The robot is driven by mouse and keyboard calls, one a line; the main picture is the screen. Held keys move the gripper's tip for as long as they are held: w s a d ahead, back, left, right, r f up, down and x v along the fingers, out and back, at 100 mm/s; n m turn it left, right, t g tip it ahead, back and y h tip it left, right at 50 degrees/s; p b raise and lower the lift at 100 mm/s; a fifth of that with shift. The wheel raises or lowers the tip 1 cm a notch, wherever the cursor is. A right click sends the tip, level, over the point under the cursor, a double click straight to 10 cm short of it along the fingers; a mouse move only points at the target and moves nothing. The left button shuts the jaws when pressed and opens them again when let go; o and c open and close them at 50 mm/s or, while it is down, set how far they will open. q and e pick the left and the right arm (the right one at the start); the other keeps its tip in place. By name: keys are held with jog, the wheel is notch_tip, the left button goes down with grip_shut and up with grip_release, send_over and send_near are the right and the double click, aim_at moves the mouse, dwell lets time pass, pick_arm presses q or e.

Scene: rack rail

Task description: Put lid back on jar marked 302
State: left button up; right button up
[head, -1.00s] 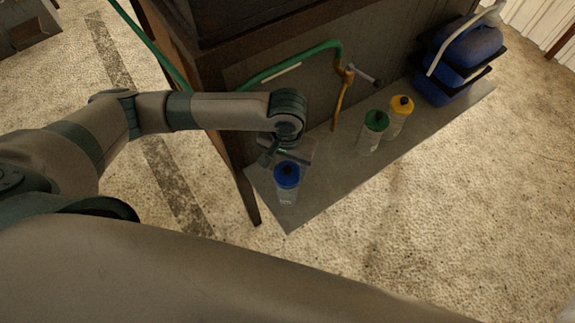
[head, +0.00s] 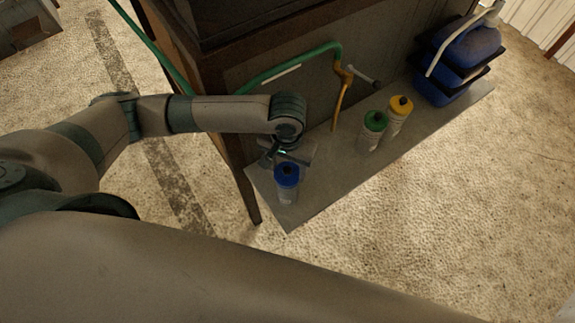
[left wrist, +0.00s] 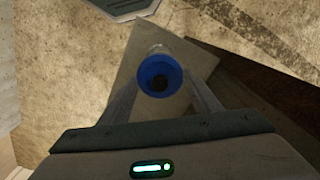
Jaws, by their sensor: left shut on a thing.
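A clear jar (head: 287,195) stands near the left end of the grey shelf, with a blue lid (head: 287,172) at its top. The marking on the jar is too small to read. My left gripper (head: 284,163) is at the blue lid. In the left wrist view, the blue lid (left wrist: 160,76) with its dark centre lies between the two fingers, which are shut on it. The jar shows behind it in part. I cannot tell whether the lid is seated or slightly raised. My right gripper is out of view.
Jars with a green lid (head: 375,121) and a yellow lid (head: 401,105) stand further right on the shelf (head: 325,178). Stacked blue containers (head: 465,50) are at the far right end. A green hose (head: 300,60) and a brass tap (head: 341,92) are behind. The shelf's middle is clear.

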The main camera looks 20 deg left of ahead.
pick_arm(q)
jog(key=shift+p, duration=0.7)
dwell(0.9)
dwell(0.3)
jog(key=o, duration=1.6)
jog(key=shift+r, duration=0.1)
jog(key=shift+r+p, duration=1.15)
jog(key=shift+p, duration=0.45)
jog(key=shift+r, duration=2.2)
